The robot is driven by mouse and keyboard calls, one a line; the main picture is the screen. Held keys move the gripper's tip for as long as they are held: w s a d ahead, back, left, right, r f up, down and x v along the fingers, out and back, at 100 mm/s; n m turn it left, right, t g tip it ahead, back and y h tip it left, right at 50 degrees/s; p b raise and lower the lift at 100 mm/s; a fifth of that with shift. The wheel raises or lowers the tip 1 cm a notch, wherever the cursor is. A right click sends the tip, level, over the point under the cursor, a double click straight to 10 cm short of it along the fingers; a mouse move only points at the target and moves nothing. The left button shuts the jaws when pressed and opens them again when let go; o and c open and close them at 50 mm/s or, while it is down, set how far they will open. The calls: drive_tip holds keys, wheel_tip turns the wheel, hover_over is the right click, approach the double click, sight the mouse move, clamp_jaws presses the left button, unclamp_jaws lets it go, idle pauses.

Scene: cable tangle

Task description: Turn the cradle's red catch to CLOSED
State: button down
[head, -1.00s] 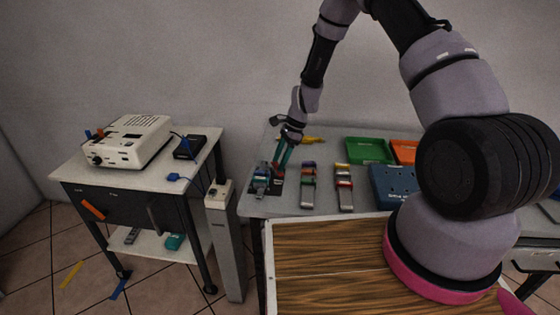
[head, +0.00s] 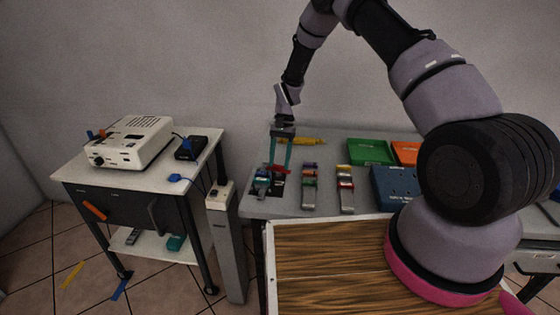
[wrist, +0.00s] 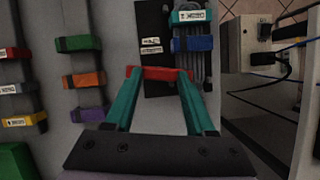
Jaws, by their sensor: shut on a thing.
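The red catch (wrist: 158,73) lies crosswise between my gripper's two teal fingertips in the wrist view, at the near end of the black cradle plate (wrist: 152,68). My gripper (wrist: 158,76) is shut on it. In the head view, my gripper (head: 279,167) points down over the cradle at the table's left end, and a bit of the red catch (head: 280,170) shows between the fingers. Two small white labels (wrist: 150,45) sit on the plate beyond the catch; their words are too small to read. A grey cable bundle (wrist: 190,68) with teal and blue bands lies beside the plate.
Two grey strips with coloured bands (head: 309,190) (head: 345,190) lie to the right of the cradle. Green (head: 368,151) and orange (head: 404,151) trays and a blue box (head: 390,186) stand further right. A side table (head: 70,170) with a white device is at left, beyond a gap.

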drive_tip(key=shift+w+a+n+h, duration=0.1)
drive_tip(key=shift+n+h, duration=0.3)
drive_tip(key=shift+n, duration=0.7)
drive_tip(key=shift+c, duration=1.2)
unclamp_jaws()
drive_tip(key=v, duration=1)
drive_tip(key=shift+w+r, duration=0.2)
drive_tip(key=shift+r, duration=0.2)
